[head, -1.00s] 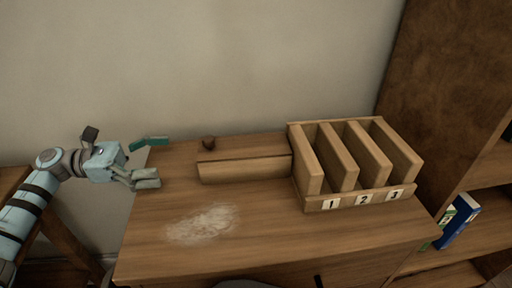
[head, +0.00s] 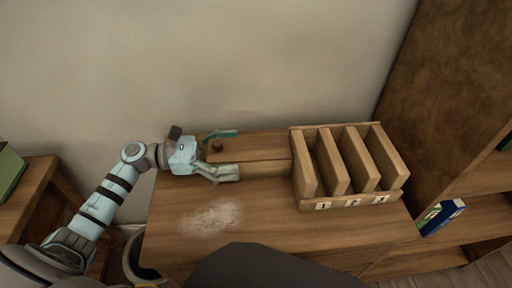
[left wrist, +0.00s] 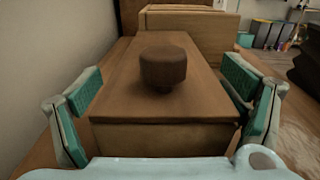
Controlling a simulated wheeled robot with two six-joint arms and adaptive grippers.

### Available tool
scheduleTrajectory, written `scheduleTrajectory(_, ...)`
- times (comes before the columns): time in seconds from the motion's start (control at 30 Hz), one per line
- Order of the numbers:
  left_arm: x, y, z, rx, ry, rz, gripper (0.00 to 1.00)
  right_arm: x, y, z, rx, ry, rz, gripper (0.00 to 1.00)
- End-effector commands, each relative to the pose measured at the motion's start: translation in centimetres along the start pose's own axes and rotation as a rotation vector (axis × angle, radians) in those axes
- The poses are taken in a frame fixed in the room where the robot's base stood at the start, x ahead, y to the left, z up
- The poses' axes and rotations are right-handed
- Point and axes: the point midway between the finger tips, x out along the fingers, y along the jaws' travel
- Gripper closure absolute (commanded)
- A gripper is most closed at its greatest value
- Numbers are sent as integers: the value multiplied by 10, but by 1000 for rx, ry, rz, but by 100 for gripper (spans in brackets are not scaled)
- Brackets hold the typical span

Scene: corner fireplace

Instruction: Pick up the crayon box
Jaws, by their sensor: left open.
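The crayon box appears to be the long wooden box (head: 265,151) lying near the wall on the wooden cabinet top. Its flat lid carries a round dark brown knob (head: 217,147) near its left end. My left gripper (head: 229,154) is open at that end, with one finger on the wall side and one on the front side. In the left wrist view the box (left wrist: 165,137) lies between the two spread teal-padded fingers (left wrist: 165,88), with the knob (left wrist: 163,67) between them. Gaps show at both sides. My right gripper is not in view.
A wooden rack (head: 345,202) with numbered slots stands at the right end of the box, close to it. A pale powdery patch (head: 211,217) lies on the cabinet top (head: 180,255) in front. A shelf with books (head: 442,216) is at the right. The wall is close behind.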

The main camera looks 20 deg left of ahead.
Motion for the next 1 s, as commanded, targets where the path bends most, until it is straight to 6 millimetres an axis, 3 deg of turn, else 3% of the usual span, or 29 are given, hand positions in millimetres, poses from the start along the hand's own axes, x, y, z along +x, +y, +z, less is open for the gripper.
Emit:
scheduleTrajectory(0.13, 3, 0, -2, 0, -1, -7, 10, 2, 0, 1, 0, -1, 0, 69)
scheduleTrajectory(0.43, 5, 0, -2, 0, -1, -11, 58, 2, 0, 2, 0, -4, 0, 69)
scheduleTrajectory(0.83, 3, 1, 0, 1, -2, -8, 60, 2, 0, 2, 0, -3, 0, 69)
scheduleTrajectory(1.0, -3, 4, 11, 2, 0, -19, 60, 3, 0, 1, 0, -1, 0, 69)
